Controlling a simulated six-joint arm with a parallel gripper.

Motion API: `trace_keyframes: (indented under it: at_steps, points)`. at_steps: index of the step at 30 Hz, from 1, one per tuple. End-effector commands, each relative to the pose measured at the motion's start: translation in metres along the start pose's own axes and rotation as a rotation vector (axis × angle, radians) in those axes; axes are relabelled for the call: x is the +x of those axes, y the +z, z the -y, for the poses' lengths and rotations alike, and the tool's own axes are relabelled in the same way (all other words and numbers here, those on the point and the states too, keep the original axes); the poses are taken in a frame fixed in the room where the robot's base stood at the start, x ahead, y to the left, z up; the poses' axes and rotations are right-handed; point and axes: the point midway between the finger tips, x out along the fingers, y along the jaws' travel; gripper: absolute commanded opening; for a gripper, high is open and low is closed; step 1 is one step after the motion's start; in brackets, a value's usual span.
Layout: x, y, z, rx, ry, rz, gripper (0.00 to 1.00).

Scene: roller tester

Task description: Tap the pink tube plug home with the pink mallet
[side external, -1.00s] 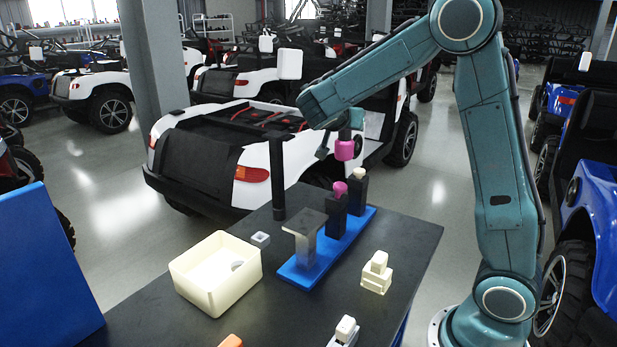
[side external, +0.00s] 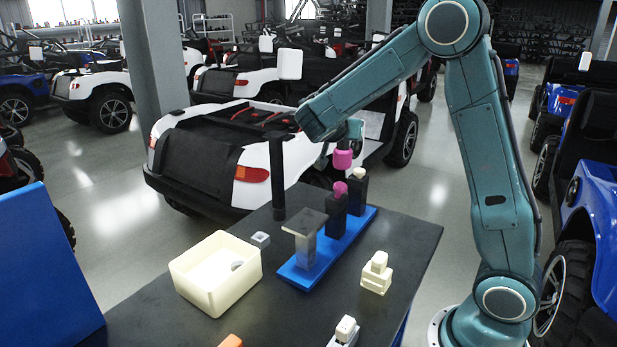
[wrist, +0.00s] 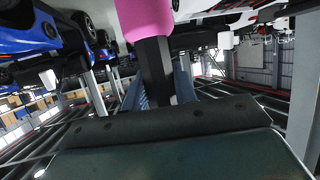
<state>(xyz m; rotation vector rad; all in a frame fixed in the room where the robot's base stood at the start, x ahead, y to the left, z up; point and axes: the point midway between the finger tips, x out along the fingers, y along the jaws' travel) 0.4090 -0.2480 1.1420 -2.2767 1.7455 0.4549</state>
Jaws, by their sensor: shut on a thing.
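The pink mallet shows its pink head (side external: 343,159) in the side external view, above and close to the pink tube plug (side external: 340,188). A gap shows between them. The plug sits on top of a black upright block (side external: 336,208) on a blue base. My gripper (side external: 327,155) is shut on the mallet's handle, partly hidden behind the arm. In the wrist view the dark handle (wrist: 155,62) runs up to the pink head, cut off by the top edge. The plug cannot be made out in the wrist view.
The blue base (side external: 345,247) also carries a grey metal bracket (side external: 305,235) and a black block with a cream top (side external: 360,190). A cream open box (side external: 215,280), a small grey block (side external: 260,239), cream stacked blocks (side external: 376,273) and a black post (side external: 278,180) stand around it.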

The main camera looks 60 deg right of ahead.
Motion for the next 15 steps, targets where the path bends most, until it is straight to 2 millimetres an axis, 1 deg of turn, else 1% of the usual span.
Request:
trace_keyframes:
  at_steps: [7, 15]
  points:
    - [0.005, 0.012, 0.0, 0.002, 0.0, -0.003, 0.0]
    - [0.007, 0.017, 0.0, 0.002, -0.001, -0.003, 0.0]
